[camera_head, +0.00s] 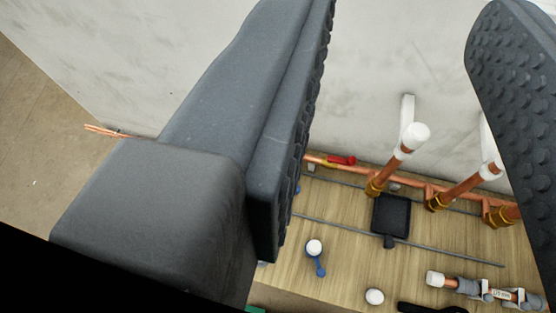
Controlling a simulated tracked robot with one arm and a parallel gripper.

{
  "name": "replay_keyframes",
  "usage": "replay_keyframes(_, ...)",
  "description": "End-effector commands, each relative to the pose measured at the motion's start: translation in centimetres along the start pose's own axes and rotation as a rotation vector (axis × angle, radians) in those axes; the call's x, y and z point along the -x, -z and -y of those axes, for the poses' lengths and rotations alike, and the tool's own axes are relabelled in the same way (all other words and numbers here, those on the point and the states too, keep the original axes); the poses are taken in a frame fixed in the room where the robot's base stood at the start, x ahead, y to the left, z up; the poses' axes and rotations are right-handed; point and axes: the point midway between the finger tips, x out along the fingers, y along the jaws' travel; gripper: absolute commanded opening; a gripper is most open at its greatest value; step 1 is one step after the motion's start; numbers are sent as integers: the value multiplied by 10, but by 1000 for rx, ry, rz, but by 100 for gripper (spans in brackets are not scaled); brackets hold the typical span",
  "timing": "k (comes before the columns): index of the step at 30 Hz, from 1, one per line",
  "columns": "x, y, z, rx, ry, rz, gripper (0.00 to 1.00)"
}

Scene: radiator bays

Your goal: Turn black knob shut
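My gripper (395,120) is open, with one dark ribbed finger at the left and the other at the right edge. The space between the fingers shows no held object. No clear black knob can be made out. A black square piece (391,214) with a small tab lies on the wooden board below the copper pipes, between the fingers in the picture. I cannot tell whether it is a knob. Another black shape (432,308) is cut off by the bottom edge. The left finger hides part of the board and pipes.
Copper pipes with brass fittings and white caps (415,135) rise along the pale wall. A red handle (341,160) sits on the horizontal pipe. A blue-and-white part (315,250), a white round cap (374,297) and a capped pipe piece (480,287) lie on the wooden board (340,285).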

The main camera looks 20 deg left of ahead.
Motion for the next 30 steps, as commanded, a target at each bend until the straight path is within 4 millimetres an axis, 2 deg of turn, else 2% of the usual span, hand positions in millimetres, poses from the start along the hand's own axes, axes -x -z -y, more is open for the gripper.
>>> replay_keyframes(9,0,0,0,0,0,0,36)
replay_keyframes(11,0,0,1,-2,3,-1,53)
replay_keyframes(12,-1,2,3,-10,11,-5,56)
replay_keyframes(17,-17,22,30,-138,140,-64,56)
replay_keyframes(21,-40,61,65,-423,335,-159,56)
replay_keyframes(23,-54,78,71,-582,404,-195,56)
replay_keyframes(26,-81,100,68,-864,472,-241,56)
replay_keyframes(27,-96,103,62,-979,481,-249,56)
replay_keyframes(29,-120,102,53,-1152,477,-253,56)
replay_keyframes(30,-138,97,46,-1269,460,-249,56)
